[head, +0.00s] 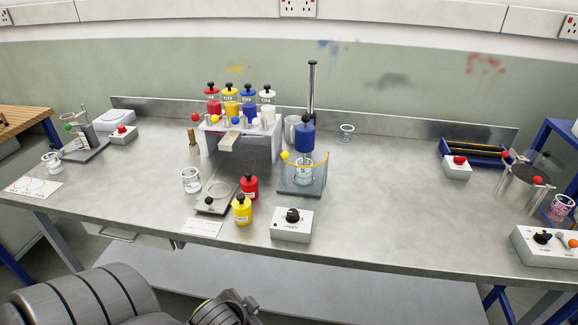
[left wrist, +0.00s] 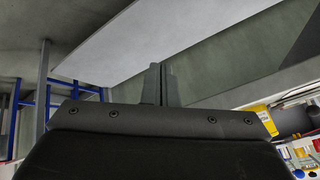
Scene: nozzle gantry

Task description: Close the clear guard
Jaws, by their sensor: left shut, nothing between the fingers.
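The clear guard (head: 322,166) is at the stirrer in the middle of the bench, and its yellow edging shows in the head view. A yellow knob sits at its left end. The stirrer has a blue motor (head: 304,138) on a tall post, above a clear beaker (head: 303,173) on a grey base. I cannot tell exactly how far the guard is swung round the beaker. My left gripper (head: 250,299) is low at the bottom of the head view, in front of the bench and far from the guard. In the left wrist view its fingers (left wrist: 160,84) are together and empty. My right gripper is out of view.
The nozzle gantry (head: 270,150) with coloured bottles stands left of the stirrer. A red bottle (head: 249,187), a yellow bottle (head: 242,210) and a black-knob control box (head: 291,225) stand in front.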

